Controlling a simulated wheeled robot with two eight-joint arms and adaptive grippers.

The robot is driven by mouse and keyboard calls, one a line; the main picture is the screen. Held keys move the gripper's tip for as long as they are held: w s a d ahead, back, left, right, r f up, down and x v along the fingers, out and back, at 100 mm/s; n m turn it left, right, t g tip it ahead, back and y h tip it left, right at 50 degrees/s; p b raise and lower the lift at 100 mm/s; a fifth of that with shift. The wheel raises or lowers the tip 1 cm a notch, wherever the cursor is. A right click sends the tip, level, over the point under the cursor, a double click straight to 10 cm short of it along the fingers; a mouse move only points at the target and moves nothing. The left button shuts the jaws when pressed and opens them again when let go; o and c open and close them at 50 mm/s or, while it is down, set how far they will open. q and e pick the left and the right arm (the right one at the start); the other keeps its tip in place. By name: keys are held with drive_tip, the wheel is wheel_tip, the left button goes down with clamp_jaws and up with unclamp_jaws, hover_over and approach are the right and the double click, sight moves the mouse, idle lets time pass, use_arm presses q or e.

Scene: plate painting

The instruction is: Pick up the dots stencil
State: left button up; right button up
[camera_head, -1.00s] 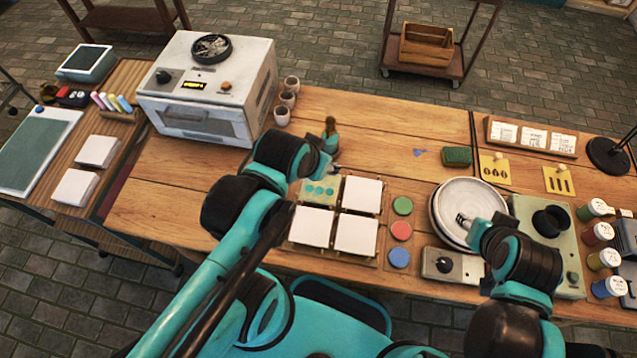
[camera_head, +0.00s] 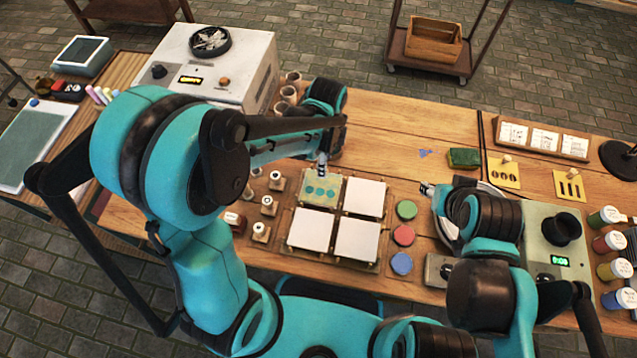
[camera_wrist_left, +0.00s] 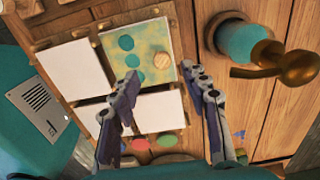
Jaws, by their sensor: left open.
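The dots stencil (camera_head: 320,190), a yellow-green sheet with teal dots, lies on the upper-left place of the tile rack. In the left wrist view the stencil (camera_wrist_left: 152,38) carries a round wooden knob (camera_wrist_left: 178,51). My left gripper (camera_head: 322,166) is just above the stencil's far edge in the head view. In the wrist view my left gripper (camera_wrist_left: 160,74) is open and empty, its fingers spread below and to either side of the knob. My right gripper (camera_head: 428,190) is by the left side of the round plate, far from the stencil; its jaws are too small to judge.
White tiles (camera_head: 357,240) fill the other rack places. Colored discs (camera_head: 403,235) and several small stamps (camera_head: 268,205) flank the rack. A teal and brass tool (camera_wrist_left: 245,42) stands close right of my left gripper. Two yellow stencils (camera_head: 569,185) lie at right.

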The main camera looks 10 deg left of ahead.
sight(321, 185)
use_arm(q)
drive_tip(key=f+b, duration=0.1)
drive_tip(key=f, duration=0.1)
drive_tip(key=f+b, duration=0.1)
drive_tip(key=f, duration=0.1)
drive_tip(key=f+b, duration=0.1)
drive_tip(key=f, duration=0.1)
drive_tip(key=shift+w+a+f, duration=0.1)
drive_tip(key=shift+w, duration=0.15)
clamp_jaws()
